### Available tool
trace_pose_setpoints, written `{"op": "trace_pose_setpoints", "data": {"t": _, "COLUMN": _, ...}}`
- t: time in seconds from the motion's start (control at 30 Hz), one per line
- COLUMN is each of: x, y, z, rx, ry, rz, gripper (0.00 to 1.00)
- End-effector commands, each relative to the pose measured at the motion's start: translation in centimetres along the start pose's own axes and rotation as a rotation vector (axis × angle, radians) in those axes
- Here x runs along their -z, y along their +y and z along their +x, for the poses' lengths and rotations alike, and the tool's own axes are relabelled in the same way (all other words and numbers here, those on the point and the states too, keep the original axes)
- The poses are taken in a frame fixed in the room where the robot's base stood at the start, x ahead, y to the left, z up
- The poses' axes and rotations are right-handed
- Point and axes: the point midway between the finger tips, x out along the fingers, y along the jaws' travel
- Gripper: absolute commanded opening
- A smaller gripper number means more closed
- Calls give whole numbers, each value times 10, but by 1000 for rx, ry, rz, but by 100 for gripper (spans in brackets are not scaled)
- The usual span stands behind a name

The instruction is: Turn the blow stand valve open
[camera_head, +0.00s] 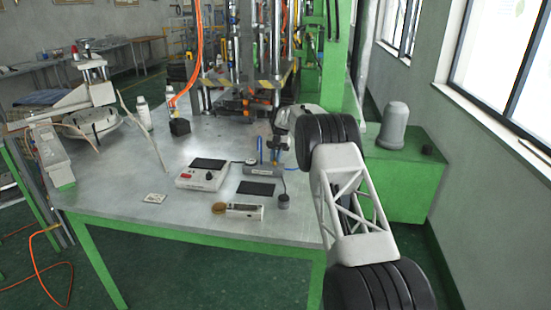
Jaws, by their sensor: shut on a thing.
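The blow stand (262,170) is a small grey base with blue tubing, near the middle of the metal table. My gripper (278,156) reaches down from my arm at the right and is at the top of the stand. It is small and dark in this view, and its fingers are shut at the stand's valve. The valve itself is mostly hidden by the fingers and the tubing, so its angle cannot be told.
A white control box (203,174) stands left of the stand. A dark pad (256,188), a small white device (245,211) and a black cylinder (283,201) lie in front. The tall machine (262,50) rises behind. The table's front left is mostly clear.

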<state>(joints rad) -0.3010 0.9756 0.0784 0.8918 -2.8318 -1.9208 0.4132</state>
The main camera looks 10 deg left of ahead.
Motion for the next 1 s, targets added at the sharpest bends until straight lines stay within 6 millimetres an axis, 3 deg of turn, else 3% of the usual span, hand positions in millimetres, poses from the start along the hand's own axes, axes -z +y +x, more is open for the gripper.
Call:
{"op": "trace_pose_setpoints", "data": {"t": 0.07, "x": 0, "y": 0, "z": 0, "rx": 0, "ry": 0, "rz": 1, "gripper": 0}}
{"op": "trace_pose_setpoints", "data": {"t": 0.1, "x": 0, "y": 0, "z": 0, "rx": 0, "ry": 0, "rz": 1, "gripper": 16}}
{"op": "trace_pose_setpoints", "data": {"t": 0.27, "x": 0, "y": 0, "z": 0, "rx": 0, "ry": 0, "rz": 1, "gripper": 40}}
{"op": "trace_pose_setpoints", "data": {"t": 0.67, "x": 2, "y": 0, "z": -2, "rx": -1, "ry": -1, "rz": 0, "gripper": 40}}
{"op": "trace_pose_setpoints", "data": {"t": 1.0, "x": 24, "y": 0, "z": -24, "rx": -1, "ry": -2, "rz": -1, "gripper": 40}}
